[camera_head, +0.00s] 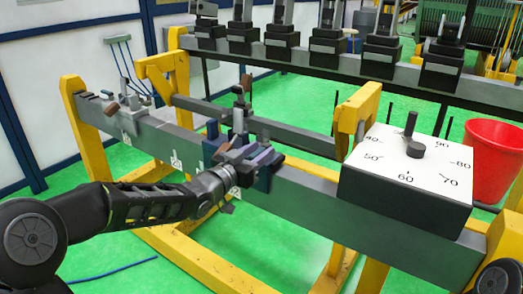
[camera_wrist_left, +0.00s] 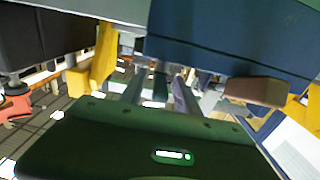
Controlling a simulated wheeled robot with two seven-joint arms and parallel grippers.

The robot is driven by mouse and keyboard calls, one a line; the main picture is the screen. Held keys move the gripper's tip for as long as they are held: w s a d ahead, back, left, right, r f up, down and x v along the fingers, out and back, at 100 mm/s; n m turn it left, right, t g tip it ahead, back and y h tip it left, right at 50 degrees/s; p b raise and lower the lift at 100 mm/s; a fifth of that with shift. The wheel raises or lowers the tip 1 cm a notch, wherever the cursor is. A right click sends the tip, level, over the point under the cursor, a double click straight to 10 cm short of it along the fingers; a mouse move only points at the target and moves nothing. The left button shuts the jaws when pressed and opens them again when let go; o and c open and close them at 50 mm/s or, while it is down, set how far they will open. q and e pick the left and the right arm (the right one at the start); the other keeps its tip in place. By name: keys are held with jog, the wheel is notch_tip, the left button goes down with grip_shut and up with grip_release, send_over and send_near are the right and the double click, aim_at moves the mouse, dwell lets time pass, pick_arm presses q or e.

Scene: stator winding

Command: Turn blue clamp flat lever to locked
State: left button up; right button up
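The blue clamp (camera_head: 264,178) sits on the grey beam in the middle of the head view, with grey metal parts on top. A brownish flat lever (camera_head: 223,149) shows at its upper left. In the left wrist view the clamp's blue body (camera_wrist_left: 230,45) fills the top, and a brown lever end (camera_wrist_left: 257,90) sticks out below it. My left gripper (camera_head: 228,178) reaches in from the left, right against the clamp's near left side. Its fingertips are mostly hidden among the clamp parts, so I cannot tell if they touch the lever. My right gripper is not in view.
A white-topped dial box (camera_head: 405,165) stands on the beam to the right, beside a red bucket (camera_head: 493,158). Another clamp (camera_head: 128,103) sits at the beam's left end. A dark upright part (camera_head: 241,92) rises behind the blue clamp. Yellow legs (camera_head: 197,262) support the beam.

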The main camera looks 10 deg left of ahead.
pick_arm(q)
jog(key=shift+w+d, duration=0.3)
jog(key=shift+w, duration=0.35)
grip_shut()
dwell(1.0)
